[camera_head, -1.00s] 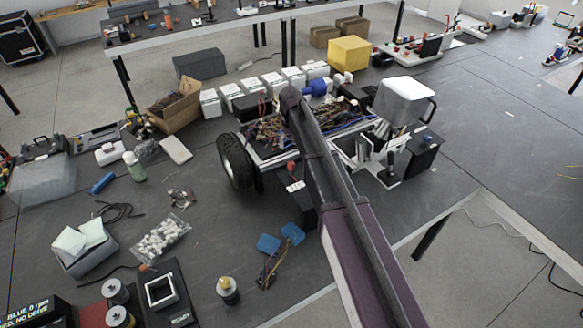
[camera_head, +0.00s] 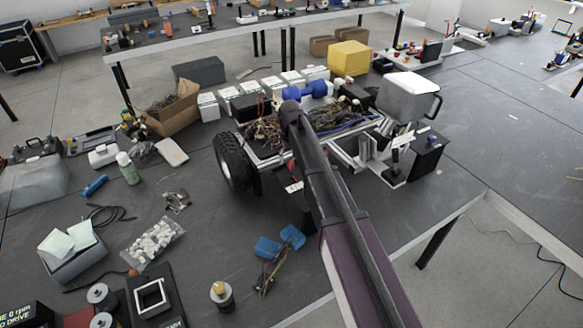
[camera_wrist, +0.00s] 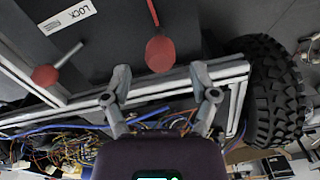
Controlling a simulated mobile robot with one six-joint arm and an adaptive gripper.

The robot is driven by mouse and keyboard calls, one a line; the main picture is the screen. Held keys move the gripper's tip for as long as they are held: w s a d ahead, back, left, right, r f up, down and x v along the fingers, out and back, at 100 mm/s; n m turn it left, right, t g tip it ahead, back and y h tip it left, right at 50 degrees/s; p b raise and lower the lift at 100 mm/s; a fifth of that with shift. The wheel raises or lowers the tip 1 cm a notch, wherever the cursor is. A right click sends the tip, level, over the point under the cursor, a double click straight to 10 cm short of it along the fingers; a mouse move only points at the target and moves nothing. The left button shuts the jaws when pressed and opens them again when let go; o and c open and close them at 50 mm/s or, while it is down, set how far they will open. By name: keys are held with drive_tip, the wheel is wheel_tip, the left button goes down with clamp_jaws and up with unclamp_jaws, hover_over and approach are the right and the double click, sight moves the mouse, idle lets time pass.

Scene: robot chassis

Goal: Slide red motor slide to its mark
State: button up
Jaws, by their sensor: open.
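In the wrist view, a red knob (camera_wrist: 159,54) on a thin red stem lies just beyond and between my fingertips. A second red knob (camera_wrist: 45,75) on a grey lever is at the left, by a panel with a LOCK label (camera_wrist: 68,17). I cannot tell which red part is the motor slide, and I see no clear mark. My gripper (camera_wrist: 161,76) is open, with its fingers apart over the silver frame rail (camera_wrist: 150,96) and nothing between them. In the head view my arm hides the gripper; the wheeled chassis (camera_head: 262,155) is on the table.
A black tyre (camera_wrist: 275,95) stands close to the right of my gripper. Loose wires (camera_wrist: 60,145) lie at the lower left. In the head view, a blue motor (camera_head: 317,88) lies on the chassis, and a grey bin (camera_head: 408,95) is at its right.

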drive_tip(key=shift+f+b, duration=1.05)
drive_tip(key=shift+f, duration=0.35)
